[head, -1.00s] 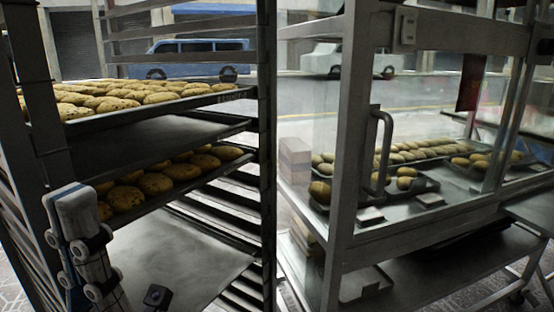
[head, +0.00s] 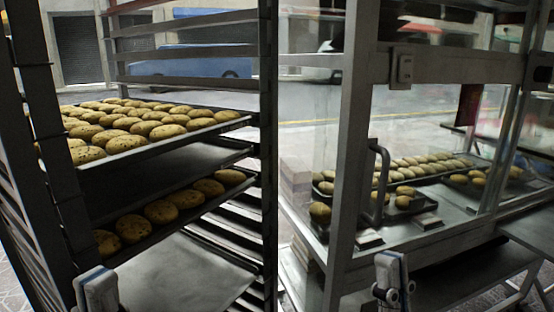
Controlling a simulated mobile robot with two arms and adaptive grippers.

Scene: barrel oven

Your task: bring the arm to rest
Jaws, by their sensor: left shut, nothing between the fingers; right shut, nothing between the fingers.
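My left gripper (head: 97,288) shows at the bottom left of the head view, in front of the tray rack (head: 266,150). It is shut and empty, with its pale fingertip pointing up and its lower part cut off by the picture edge. My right gripper (head: 391,280) shows at the bottom right, in front of the glass-sided cabinet (head: 352,170). It is also shut and empty, pointing up. Neither arm's links show clearly. No gripper visibly holds anything, and I cannot tell whether either touches the metal behind it.
The rack holds an upper tray of cookies (head: 147,151) and a lower tray of cookies (head: 207,205), with a bare sheet (head: 185,272) below. The cabinet has a vertical handle (head: 383,180) and cookie trays inside. A metal table (head: 530,225) stands at right. A blue van (head: 190,65) is outside.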

